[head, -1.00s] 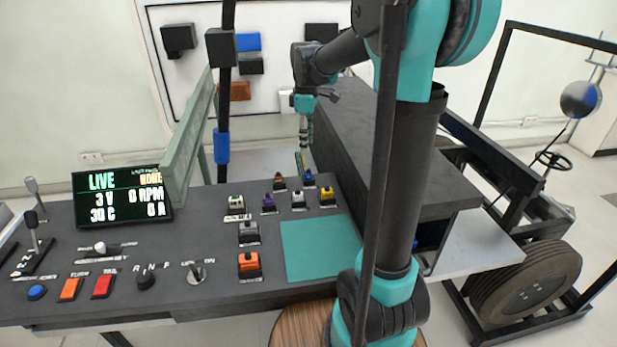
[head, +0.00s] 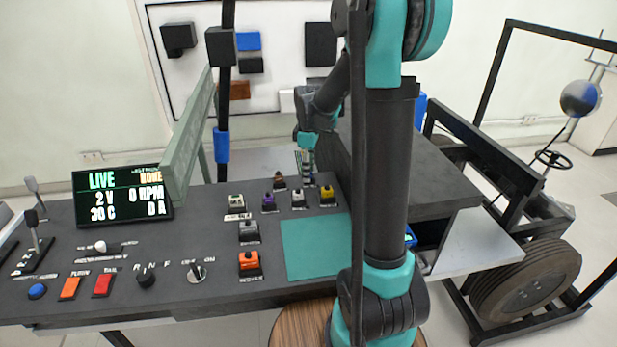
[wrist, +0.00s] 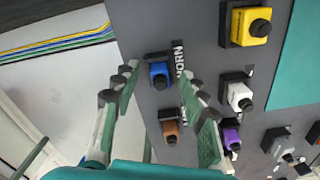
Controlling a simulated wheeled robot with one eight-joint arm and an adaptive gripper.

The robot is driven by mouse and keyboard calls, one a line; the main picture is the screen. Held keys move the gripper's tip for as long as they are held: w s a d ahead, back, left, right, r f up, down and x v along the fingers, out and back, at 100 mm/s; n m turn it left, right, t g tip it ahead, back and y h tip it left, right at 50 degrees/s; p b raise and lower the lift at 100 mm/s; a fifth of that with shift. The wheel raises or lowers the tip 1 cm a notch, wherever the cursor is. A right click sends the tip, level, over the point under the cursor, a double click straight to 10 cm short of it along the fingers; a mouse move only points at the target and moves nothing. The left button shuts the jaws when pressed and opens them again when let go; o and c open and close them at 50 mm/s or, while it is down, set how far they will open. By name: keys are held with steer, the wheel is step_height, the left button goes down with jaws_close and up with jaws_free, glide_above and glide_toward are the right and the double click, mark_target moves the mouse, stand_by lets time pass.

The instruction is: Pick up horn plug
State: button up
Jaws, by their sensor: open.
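The horn plug is a blue block with a black round knob, in a dark socket beside the label HORN. In the wrist view the horn plug (wrist: 159,76) lies between the fingertips of my gripper (wrist: 157,80). The fingers are open, one on each side of it; I cannot tell whether they touch it. In the head view my gripper (head: 308,172) points down over the back right of the console and hides the horn plug.
An orange-brown plug (wrist: 171,130) sits close below the horn plug in the wrist view, by the right finger. White (wrist: 239,97), yellow (wrist: 249,26) and purple (wrist: 230,138) plugs stand nearby. A teal mat (head: 312,247) lies bare on the console (head: 200,240).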

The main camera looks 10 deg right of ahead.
jaws_close()
steer(key=shift+r, duration=0.15)
stand_by(0.4)
